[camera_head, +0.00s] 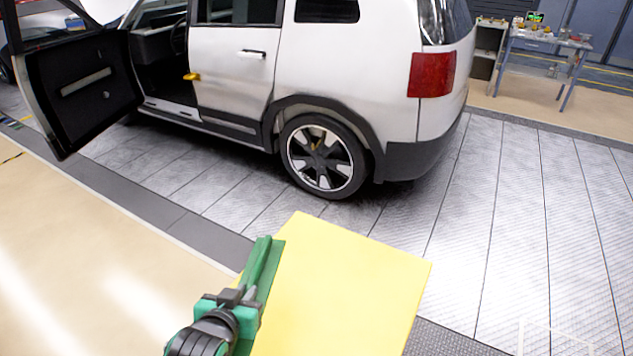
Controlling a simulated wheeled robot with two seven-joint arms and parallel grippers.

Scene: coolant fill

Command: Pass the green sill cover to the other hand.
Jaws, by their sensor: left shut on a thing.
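The green sill cover (264,265) is a long, narrow strip near the bottom centre of the head view. My left gripper (238,297) is shut on it and holds it at the left side of a yellow panel (345,285). The cover's far end points up and slightly right in the picture. Its near end is partly hidden by the gripper and runs to the bottom edge. I cannot tell whether the cover touches the yellow panel. My right gripper is not in view.
A white car (330,70) stands ahead, its front door (75,90) open at the left. A work table (550,42) with small items stands at the back right.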

